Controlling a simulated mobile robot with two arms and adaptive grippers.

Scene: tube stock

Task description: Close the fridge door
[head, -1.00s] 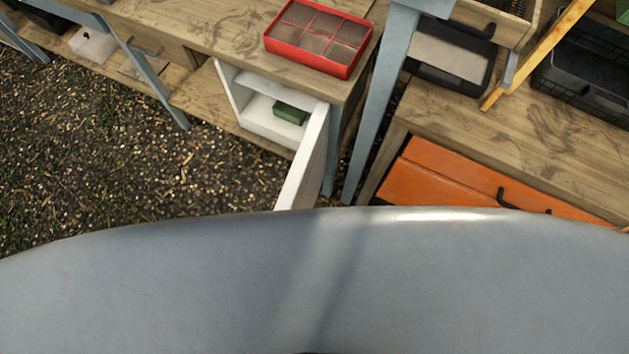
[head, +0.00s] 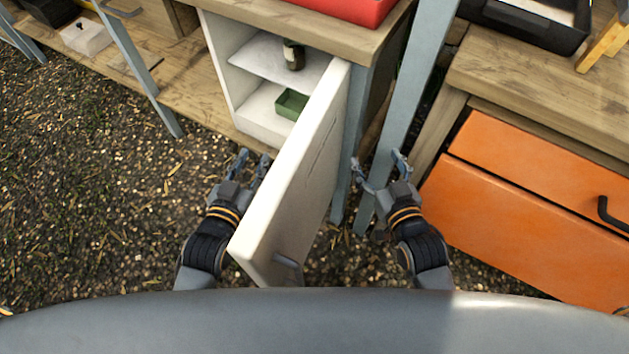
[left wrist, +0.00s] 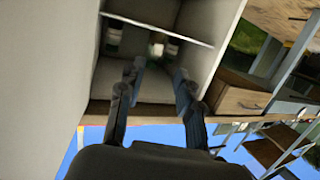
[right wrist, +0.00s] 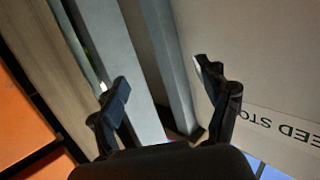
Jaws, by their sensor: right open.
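The white fridge (head: 222,65) stands under the wooden bench, and its door (head: 300,170) is swung wide open toward me. A handle (head: 288,266) is low on the door's outer face. My left gripper (head: 254,160) is open and empty on the inner side of the door; the left wrist view shows it facing the fridge interior (left wrist: 150,85). The right wrist view shows the door's lettered outer face (right wrist: 255,70) beside a finger. Door contact cannot be told.
A dark bottle (head: 293,55) and a green tray (head: 290,104) are inside the fridge. Grey legs (head: 405,120) and an orange drawer unit (head: 520,210) stand to the right. A red tray (head: 350,8) is on the bench. Open gravel lies left of the door.

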